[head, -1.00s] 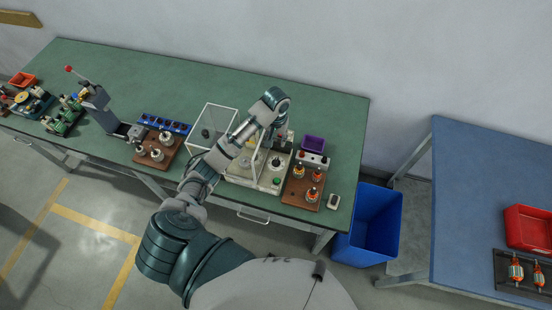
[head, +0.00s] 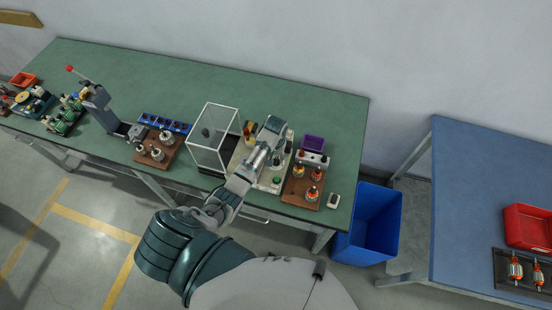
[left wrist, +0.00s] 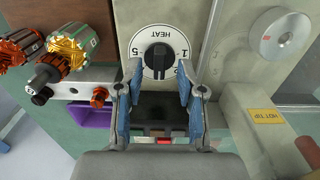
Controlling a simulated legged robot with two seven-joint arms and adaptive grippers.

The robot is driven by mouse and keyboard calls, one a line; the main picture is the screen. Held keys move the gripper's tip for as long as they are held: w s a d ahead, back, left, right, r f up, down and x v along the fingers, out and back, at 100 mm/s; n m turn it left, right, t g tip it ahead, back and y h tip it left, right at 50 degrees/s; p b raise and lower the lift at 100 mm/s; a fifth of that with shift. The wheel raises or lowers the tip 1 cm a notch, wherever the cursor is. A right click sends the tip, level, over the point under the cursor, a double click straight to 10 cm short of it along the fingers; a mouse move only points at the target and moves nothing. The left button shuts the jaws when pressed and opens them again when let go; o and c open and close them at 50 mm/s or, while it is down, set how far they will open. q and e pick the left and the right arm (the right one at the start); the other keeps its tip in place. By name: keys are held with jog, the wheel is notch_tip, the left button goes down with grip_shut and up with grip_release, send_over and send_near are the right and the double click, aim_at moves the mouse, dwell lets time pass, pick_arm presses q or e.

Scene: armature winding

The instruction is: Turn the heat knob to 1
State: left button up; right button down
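The black heat knob (left wrist: 157,57) sits on a round white dial on the cream machine panel in the left wrist view. The dial is marked HEAT, with 5 to its left and 1 to its right in this view. I cannot tell surely which number the knob points at. My left gripper (left wrist: 159,72) is open, its two blue-padded fingers on either side of the knob's lower part, with a gap on both sides. Whether the tips reach the knob's depth is unclear. In the head view the left gripper (head: 274,158) is over the machine (head: 248,172), partly hiding it. My right gripper is not in view.
A clear-walled box (head: 213,135) stands left of the machine. A brown board (head: 303,187) with copper-wound armatures is to the right, with a purple bin (head: 313,143) behind. In the wrist view a HOT TIP label (left wrist: 266,116) and a grey round dial (left wrist: 284,39) are at right.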

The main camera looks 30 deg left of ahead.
pick_arm(q)
jog(key=shift+f, duration=0.95)
grip_shut()
jog(key=shift+n, duration=0.3)
jog(key=n, duration=0.5)
jog(key=shift+w+r, duration=0.1)
jog(key=n, duration=0.6)
jog(key=shift+n, duration=0.3)
jog(key=shift+w, duration=0.1)
